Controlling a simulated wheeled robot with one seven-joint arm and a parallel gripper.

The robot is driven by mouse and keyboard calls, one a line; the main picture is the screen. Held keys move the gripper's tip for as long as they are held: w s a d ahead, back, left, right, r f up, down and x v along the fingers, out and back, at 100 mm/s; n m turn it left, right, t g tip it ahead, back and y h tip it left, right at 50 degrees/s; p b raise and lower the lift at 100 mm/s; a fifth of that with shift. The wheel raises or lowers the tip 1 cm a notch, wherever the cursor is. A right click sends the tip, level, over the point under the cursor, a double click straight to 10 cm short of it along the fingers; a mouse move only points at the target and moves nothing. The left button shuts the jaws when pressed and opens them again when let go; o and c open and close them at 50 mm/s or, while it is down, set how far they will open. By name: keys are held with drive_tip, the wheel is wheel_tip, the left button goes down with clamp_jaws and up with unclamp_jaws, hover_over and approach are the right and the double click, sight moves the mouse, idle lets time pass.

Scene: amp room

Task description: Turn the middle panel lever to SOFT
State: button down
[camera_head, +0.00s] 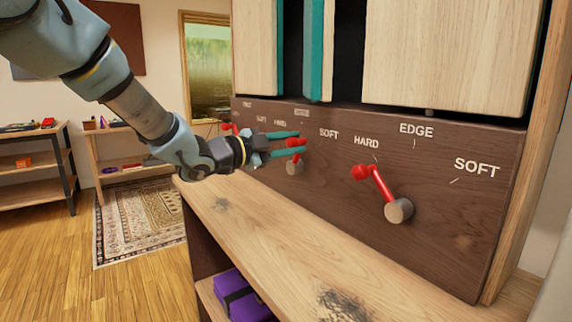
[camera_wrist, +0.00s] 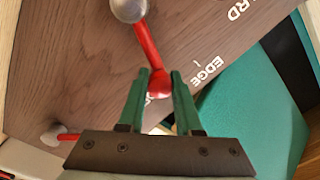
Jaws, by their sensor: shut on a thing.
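The middle panel lever (camera_head: 295,158) has a red handle and knob on a grey pivot, on a dark brown wooden panel. My gripper (camera_head: 291,143) reaches in from the left, its teal fingers shut on the red knob. In the wrist view, my gripper (camera_wrist: 160,90) has one finger on each side of the knob (camera_wrist: 159,82). The knob partly covers a white label, probably SOFT. The middle panel's SOFT label (camera_head: 328,133) is readable in the head view.
The right lever (camera_head: 380,186) leans up-left toward HARD (camera_head: 366,142). The left lever (camera_head: 228,127) is partly behind my arm. Wood and teal panels (camera_head: 313,50) stand above the board. A bare wooden ledge (camera_head: 300,230) lies below, with a purple case (camera_head: 243,300) under it.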

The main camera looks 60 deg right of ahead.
drive_tip(key=shift+s+a+f+m+b, duration=0.2)
drive_tip(key=shift+s+f+m+b, duration=0.3)
drive_tip(key=shift+m+b, duration=0.75)
drive_tip(key=shift+s+a+f+m+b, duration=0.2)
drive_tip(key=shift+s+f+m+b, duration=0.3)
drive_tip(key=shift+b, duration=1.4)
drive_tip(key=shift+r, duration=0.1)
drive_tip(key=c, duration=0.6)
unclamp_jaws()
drive_tip(key=shift+r, duration=0.1)
drive_tip(key=shift+a, duration=0.1)
drive_tip(key=v, duration=1)
drive_tip(key=shift+w+a, duration=0.15)
drive_tip(key=shift+a, duration=0.15)
